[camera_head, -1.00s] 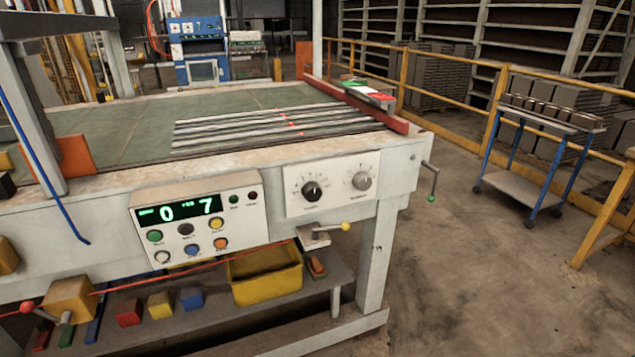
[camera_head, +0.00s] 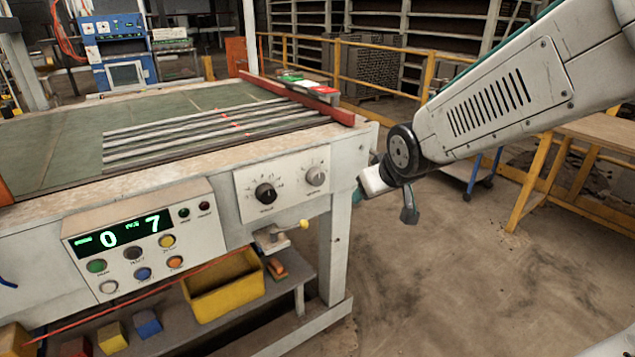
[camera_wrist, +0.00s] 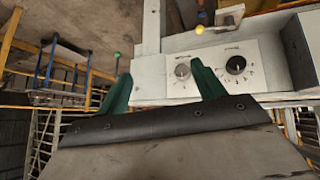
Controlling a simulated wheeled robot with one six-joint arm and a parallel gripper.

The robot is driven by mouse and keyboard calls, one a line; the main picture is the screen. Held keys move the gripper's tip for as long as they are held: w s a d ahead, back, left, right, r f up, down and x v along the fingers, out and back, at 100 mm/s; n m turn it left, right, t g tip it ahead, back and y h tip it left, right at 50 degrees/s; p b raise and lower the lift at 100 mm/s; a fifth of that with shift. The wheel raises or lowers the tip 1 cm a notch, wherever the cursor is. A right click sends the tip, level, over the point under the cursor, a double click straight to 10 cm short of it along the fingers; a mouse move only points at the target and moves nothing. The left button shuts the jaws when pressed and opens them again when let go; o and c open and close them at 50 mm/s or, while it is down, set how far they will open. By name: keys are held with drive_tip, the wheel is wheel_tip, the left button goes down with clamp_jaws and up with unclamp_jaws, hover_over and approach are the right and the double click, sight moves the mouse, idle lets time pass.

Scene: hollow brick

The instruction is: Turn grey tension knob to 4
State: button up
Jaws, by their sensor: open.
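The grey tension knob (camera_head: 315,176) is on the white dial panel (camera_head: 280,193) at the right end of the machine's front. The black knob (camera_head: 265,193) is to its left. The grey knob's setting is too small to read. In the wrist view the panel appears upside down, with the grey knob (camera_wrist: 183,71) left of the black knob (camera_wrist: 236,65). My gripper (camera_wrist: 161,68) is open, its two green fingers spread. The grey knob shows between the fingertips, nearer the right one, and looks farther off than they are. Nothing is held.
A control box (camera_head: 140,240) with a lit display showing 0 and 7 is left of the panel. A yellow-knobbed lever (camera_head: 303,224) sticks out below the panel. A yellow bin (camera_head: 225,286) is on the lower shelf. Yellow railing (camera_head: 428,72) runs behind; floor to the right is open.

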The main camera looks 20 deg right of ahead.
drive_tip(key=w+a+f+n+t+y, duration=0.15)
drive_tip(key=w+f+t, duration=0.3)
drive_tip(key=w, duration=0.65)
drive_tip(key=n+t+y, duration=0.2)
drive_tip(key=t+y, duration=0.1)
drive_tip(key=t, duration=0.2)
approach(319, 180)
drive_tip(key=w, duration=0.1)
drive_tip(key=x, duration=0.8)
drive_tip(key=shift+w+a, duration=0.1)
drive_tip(key=shift+a, duration=0.1)
drive_tip(key=c, duration=1)
